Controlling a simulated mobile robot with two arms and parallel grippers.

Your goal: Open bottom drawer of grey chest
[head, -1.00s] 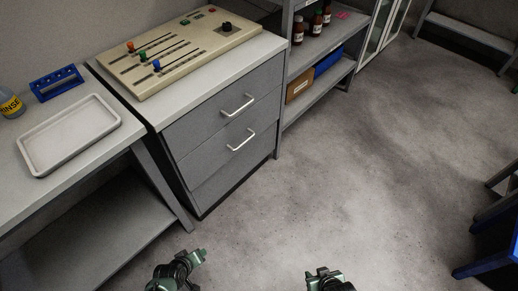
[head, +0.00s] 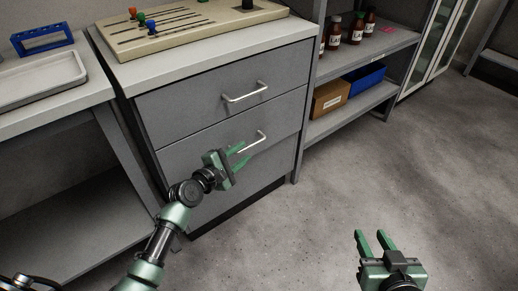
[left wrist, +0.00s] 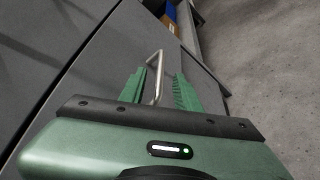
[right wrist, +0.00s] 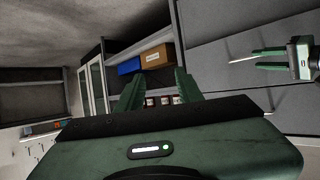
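The grey chest (head: 190,110) stands against the wall with its drawers closed. Its upper bar handle (head: 245,92) is clear. The lower bar handle (head: 256,142) is partly hidden by my left gripper (head: 242,153), which is in front of the lower drawer. In the left wrist view the metal handle (left wrist: 161,62) shows between the spread green fingers of this gripper (left wrist: 160,80). The fingers are open and not clamped on it. My right gripper (head: 372,237) is open and empty over the floor, right of the chest.
A control panel (head: 190,22) with coloured knobs lies on the chest top. A bench (head: 65,115) with a white tray (head: 40,80) stands left. Right is a shelf (head: 345,105) with bottles, a cardboard box (head: 330,98) and a blue bin (head: 365,76). The floor in front is free.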

